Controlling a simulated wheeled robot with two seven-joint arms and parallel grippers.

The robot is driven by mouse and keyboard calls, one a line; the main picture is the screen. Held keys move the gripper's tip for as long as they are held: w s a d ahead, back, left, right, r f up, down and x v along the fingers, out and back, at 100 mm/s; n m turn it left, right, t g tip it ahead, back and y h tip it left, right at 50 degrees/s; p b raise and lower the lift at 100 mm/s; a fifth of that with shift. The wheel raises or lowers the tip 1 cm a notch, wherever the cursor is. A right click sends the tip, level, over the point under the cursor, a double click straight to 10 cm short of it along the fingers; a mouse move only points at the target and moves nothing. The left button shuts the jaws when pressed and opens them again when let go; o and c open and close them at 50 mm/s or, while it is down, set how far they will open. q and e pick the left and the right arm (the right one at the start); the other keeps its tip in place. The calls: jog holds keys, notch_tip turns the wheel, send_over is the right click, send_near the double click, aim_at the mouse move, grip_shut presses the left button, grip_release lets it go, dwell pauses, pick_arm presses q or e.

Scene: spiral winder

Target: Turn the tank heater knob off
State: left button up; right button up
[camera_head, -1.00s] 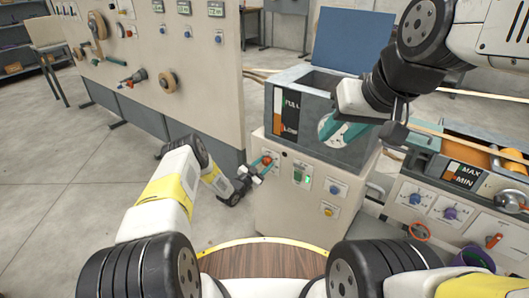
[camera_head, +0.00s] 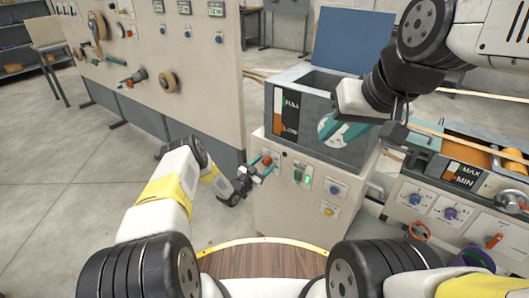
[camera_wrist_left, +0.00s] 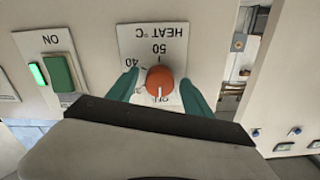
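The tank heater knob (camera_head: 267,160) is a round orange-red knob on the front of the pale cabinet under the tank. The left wrist view shows the knob (camera_wrist_left: 160,82) upside down on a white HEAT °C plate (camera_wrist_left: 152,42). Its white line points down in the picture, at the partly covered OFF mark. My left gripper (camera_head: 261,167) is at the knob; its teal fingers (camera_wrist_left: 157,88) stand on either side, with gaps between them and the knob. My right gripper (camera_head: 341,131) is in front of the tank's round dial; its finger gap is unclear.
A green switch (camera_head: 298,175) with a lit green lamp sits beside the knob. Blue and yellow buttons are on the same cabinet. The grey tank (camera_head: 345,152) is above. A tall control panel (camera_head: 205,90) stands to the left, and open floor lies in front of it.

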pick_arm(q)
jog(key=v, duration=0.7)
jog(key=shift+s+a, duration=0.25)
jog(key=shift+s, duration=0.05)
dwell(0.3)
